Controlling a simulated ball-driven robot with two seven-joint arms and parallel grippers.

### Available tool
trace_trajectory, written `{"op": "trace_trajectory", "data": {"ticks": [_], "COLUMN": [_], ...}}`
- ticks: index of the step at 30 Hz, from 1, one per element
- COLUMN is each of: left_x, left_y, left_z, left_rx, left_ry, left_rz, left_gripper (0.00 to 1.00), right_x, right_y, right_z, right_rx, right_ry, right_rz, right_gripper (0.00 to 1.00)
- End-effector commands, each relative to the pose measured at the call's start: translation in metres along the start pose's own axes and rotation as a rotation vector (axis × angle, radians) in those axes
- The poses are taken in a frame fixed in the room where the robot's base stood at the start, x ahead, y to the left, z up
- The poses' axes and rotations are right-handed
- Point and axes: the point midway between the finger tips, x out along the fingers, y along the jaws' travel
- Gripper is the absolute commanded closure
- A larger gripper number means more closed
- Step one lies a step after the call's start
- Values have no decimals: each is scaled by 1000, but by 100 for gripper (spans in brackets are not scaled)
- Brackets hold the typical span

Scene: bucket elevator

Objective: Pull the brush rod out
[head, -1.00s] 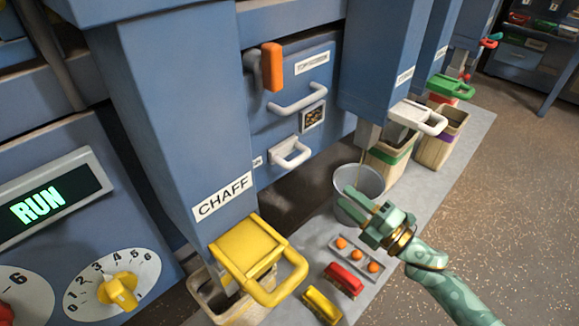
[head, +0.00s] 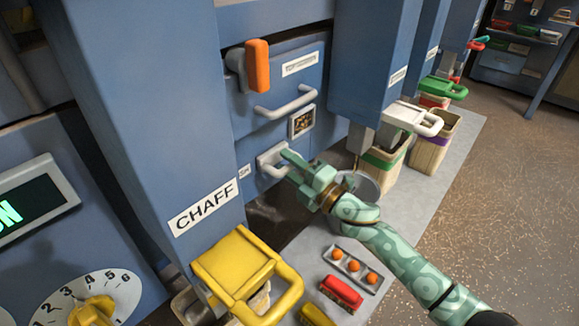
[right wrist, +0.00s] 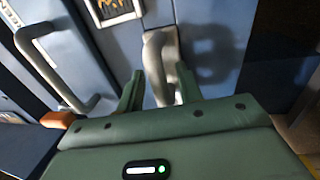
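The small grey loop handle (head: 273,158), which I take to be the brush rod's, is on the lower front of the blue machine, beside a small label (head: 244,171) too small to read. It also shows in the right wrist view (right wrist: 157,62). My right gripper (head: 288,162) is at this handle. In the right wrist view its two fingers (right wrist: 160,88) are apart, one on each side of the handle's bar; I cannot tell whether they touch it. The rod behind the handle is hidden. My left gripper is not in view.
Above are a long grey drawer handle (head: 286,105), a small window (head: 302,121) and an orange lever (head: 257,66). The blue CHAFF chute (head: 160,110) with its yellow handle (head: 277,297) stands left. A metal bucket (head: 368,183) is behind my right arm. A tray (head: 354,267) holds orange balls.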

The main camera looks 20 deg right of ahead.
Motion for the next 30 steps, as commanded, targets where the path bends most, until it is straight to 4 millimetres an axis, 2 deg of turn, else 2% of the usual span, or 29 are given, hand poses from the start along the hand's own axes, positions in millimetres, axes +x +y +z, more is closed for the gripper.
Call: {"op": "trace_trajectory", "data": {"ticks": [5,6,9,15,19,23,25,30], "left_x": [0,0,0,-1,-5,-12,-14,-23], "left_y": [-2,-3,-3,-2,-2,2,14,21], "left_z": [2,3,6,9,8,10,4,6], "left_rx": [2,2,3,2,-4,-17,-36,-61], "left_ry": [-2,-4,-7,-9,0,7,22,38], "left_rz": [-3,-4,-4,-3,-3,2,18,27], "left_gripper": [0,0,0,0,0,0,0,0], "right_x": [0,0,0,-2,-13,-36,-53,-93], "right_y": [0,0,0,0,3,9,12,19], "right_z": [0,0,0,0,0,-1,-1,-1], "right_rx": [0,0,0,0,0,-1,0,0], "right_ry": [0,0,0,0,0,0,0,1], "right_rz": [0,0,0,-1,-2,-3,-3,-3], "right_gripper": [64,75,100,100,100,100,100,100]}}
